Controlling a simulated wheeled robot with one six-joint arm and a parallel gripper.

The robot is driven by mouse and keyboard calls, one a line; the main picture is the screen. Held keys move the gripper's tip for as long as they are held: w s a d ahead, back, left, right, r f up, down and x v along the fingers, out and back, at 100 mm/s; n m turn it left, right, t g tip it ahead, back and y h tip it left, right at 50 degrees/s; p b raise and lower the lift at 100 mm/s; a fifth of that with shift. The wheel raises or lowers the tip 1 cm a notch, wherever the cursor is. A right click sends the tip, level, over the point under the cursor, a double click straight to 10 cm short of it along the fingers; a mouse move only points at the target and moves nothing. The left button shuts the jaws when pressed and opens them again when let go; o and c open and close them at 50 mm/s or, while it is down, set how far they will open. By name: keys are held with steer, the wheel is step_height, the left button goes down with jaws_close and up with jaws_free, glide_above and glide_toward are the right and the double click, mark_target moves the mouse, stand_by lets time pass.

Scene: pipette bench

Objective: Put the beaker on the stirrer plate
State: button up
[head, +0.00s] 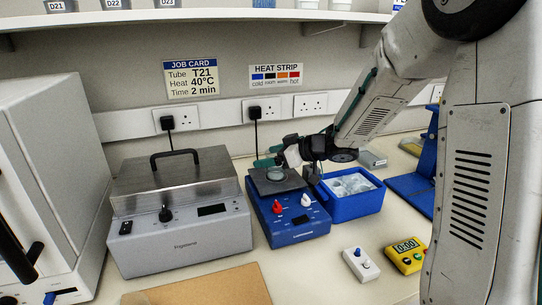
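The stirrer (292,222) is a blue unit with a red knob and a white knob on its sloped front. Its dark square plate (292,184) is on top. A small, clear, round-rimmed thing that looks like the beaker (276,175) shows at the plate, just below my gripper; whether it rests on the plate or is slightly above it is hard to tell. My gripper (276,161), with teal finger parts, is over the plate's back part, close to the beaker. The fingers are small and partly hidden, so their opening and any grip are unclear.
A grey lidded bath (180,240) stands left of the stirrer. A blue tub (350,206) with pale contents is close on the right. A white switch box (361,265) and a yellow timer (406,256) lie in front right. A brown board (200,288) lies at the front.

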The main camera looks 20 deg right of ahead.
steer(key=shift+r, duration=0.25)
steer(key=s+d+r+m+t+h, duration=0.1)
steer(key=s+d+r+m+h, duration=0.2)
steer(key=s+d+r+h, duration=0.3)
steer(key=s+d+r+m+t+h, duration=0.1)
steer(key=s+d+r+m+h, duration=0.4)
steer(key=d, duration=0.4)
steer(key=s+a+f+g, duration=0.2)
steer(key=s+a+g, duration=0.1)
steer(key=s, duration=0.6)
steer(key=s+a+f+g+y, duration=0.1)
steer(key=s+a+g, duration=0.3)
steer(key=s, duration=0.5)
steer(key=s+a+f+m+g, duration=0.1)
steer(key=s+a+f+g, duration=0.2)
steer(key=s, duration=0.6)
steer(key=shift+s+a+f, duration=0.15)
steer(key=shift+a+f, duration=0.15)
steer(key=shift+a, duration=0.45)
